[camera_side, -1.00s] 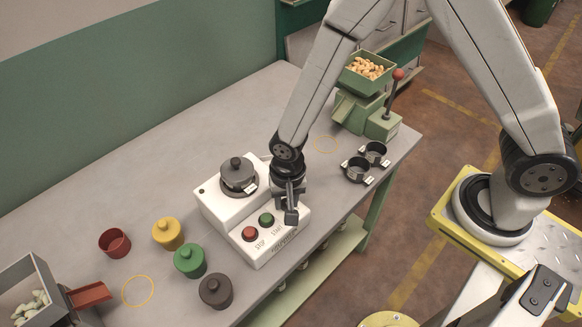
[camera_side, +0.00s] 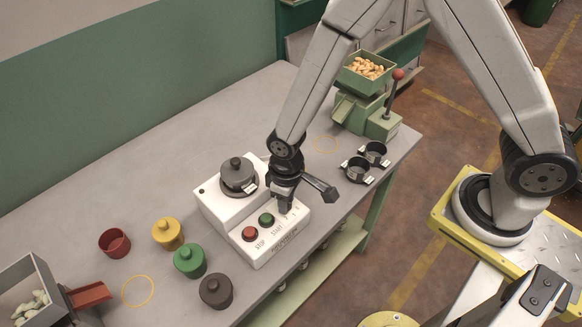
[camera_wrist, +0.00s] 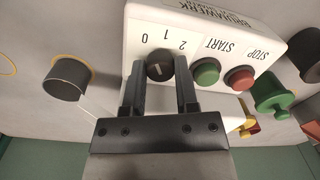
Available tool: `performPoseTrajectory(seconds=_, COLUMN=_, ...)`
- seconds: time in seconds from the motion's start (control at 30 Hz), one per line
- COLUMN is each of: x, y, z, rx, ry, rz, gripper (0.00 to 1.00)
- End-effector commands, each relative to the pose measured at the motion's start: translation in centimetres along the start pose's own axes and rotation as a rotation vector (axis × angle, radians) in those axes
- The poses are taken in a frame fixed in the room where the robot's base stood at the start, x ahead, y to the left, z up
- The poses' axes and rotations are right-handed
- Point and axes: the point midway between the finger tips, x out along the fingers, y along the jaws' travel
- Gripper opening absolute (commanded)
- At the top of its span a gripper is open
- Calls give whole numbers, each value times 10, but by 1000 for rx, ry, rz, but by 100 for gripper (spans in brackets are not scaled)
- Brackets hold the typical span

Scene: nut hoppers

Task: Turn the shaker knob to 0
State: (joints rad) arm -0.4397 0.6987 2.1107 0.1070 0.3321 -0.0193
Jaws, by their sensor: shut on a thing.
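The shaker (camera_side: 225,205) is a white box with a dark lidded jar (camera_side: 238,175) on top and a sloped front panel. Its small dark knob (camera_wrist: 158,70) shows in the wrist view beside the numbers 0, 1 and 2 (camera_wrist: 163,42). A pale line on the knob runs roughly up and down there; which number it marks is hard to tell. My gripper (camera_wrist: 160,76) is shut on the knob, one finger on each side. In the side view my gripper (camera_side: 285,207) points down at the panel's right end and hides the knob.
The green START button (camera_side: 266,220) and red STOP button (camera_side: 249,234) sit close beside my fingers. Two dark cups (camera_side: 357,171) stand to the right. Yellow, green and dark lidded jars (camera_side: 190,260) stand at the left. A green hopper (camera_side: 365,77) stands at the back.

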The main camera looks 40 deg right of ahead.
Motion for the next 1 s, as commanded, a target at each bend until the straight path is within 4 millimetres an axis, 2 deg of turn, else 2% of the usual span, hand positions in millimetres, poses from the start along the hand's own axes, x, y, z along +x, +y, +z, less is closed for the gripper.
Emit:
performPoseTrajectory(seconds=0.2, x=-1, y=0, z=-2, rx=-161, ry=0, rz=0, gripper=0)
performPoseTrajectory(seconds=0.4, x=-1, y=0, z=-2, rx=-250, ry=-3, rz=1, gripper=0)
performPoseTrajectory(seconds=0.97, x=-1, y=0, z=-2, rx=-287, ry=-4, rz=1, gripper=0)
performPoseTrajectory(seconds=1.0, x=-1, y=0, z=-2, rx=-287, ry=-4, rz=1, gripper=50)
